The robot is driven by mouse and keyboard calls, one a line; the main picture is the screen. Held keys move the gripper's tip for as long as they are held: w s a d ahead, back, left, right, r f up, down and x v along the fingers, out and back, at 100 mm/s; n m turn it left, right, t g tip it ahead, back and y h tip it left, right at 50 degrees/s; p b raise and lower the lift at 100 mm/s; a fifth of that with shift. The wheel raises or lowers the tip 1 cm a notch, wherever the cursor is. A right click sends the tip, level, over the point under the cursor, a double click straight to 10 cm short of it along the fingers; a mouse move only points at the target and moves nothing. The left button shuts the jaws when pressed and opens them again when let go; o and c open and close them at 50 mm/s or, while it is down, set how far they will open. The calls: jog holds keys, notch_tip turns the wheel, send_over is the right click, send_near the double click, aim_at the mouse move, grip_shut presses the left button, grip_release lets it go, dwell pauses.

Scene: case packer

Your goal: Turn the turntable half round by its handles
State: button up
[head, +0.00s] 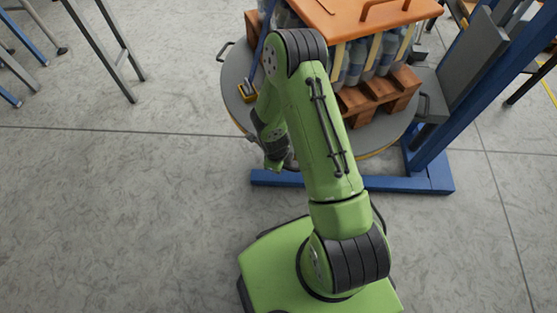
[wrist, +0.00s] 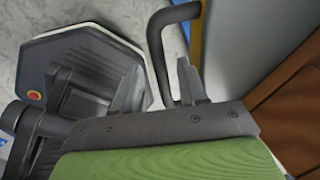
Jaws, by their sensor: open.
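The turntable (head: 236,75) is a round grey disc with a yellow edge. It carries a wooden pallet loaded with bottles. In the wrist view, a dark bent bar handle (wrist: 157,38) stands out from the grey disc (wrist: 238,45). My gripper (wrist: 160,88) is open, with one finger on each side of this handle's bar; I cannot tell whether either finger touches it. In the head view my arm hides the fingers.
The pallet (head: 362,98) has an orange top board (head: 345,22) over the bottles. A blue frame (head: 415,184) runs along the floor in front, with a post at the right.

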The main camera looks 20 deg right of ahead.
notch_tip(320, 180, up, 15)
jog(key=s+a+p, duration=0.2)
jog(key=p, duration=0.3)
jog(key=shift+s+r, duration=0.15)
